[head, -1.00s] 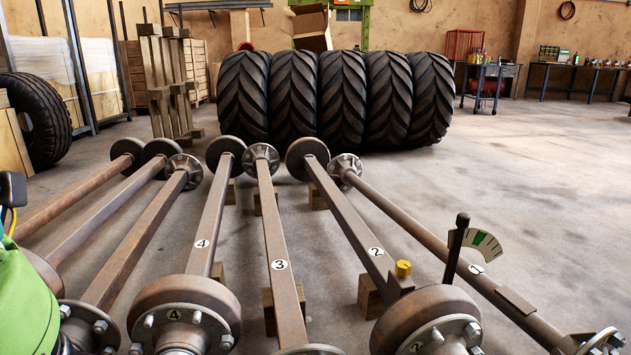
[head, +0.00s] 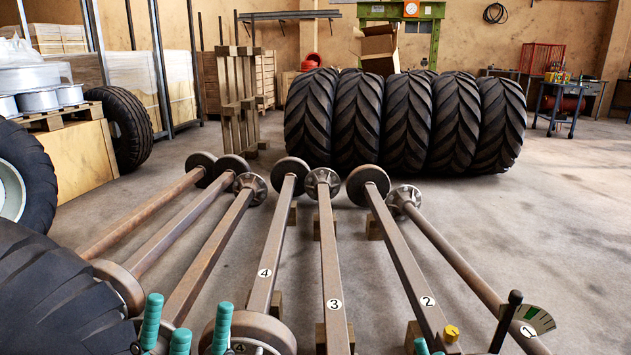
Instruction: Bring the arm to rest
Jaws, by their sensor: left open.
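My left gripper (head: 187,318) shows at the bottom edge, left of centre. Its teal-padded fingers point up and stand apart, with no object seen between them. They appear in front of the near hub of the axle labelled 4 (head: 265,272). Only small teal tips of what seems to be my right gripper (head: 421,346) show at the bottom edge, near the axle labelled 2 (head: 427,300). The rest of it is cut off, so its opening cannot be told. Both arms are below the frame.
Several rusty axles, including those labelled 3 (head: 334,303) and 1 (head: 527,331), run away from me on wooden blocks. A dark lever (head: 507,318) stands at the lower right. Large tyres (head: 405,120) stand behind; another tyre (head: 60,300) fills the lower left.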

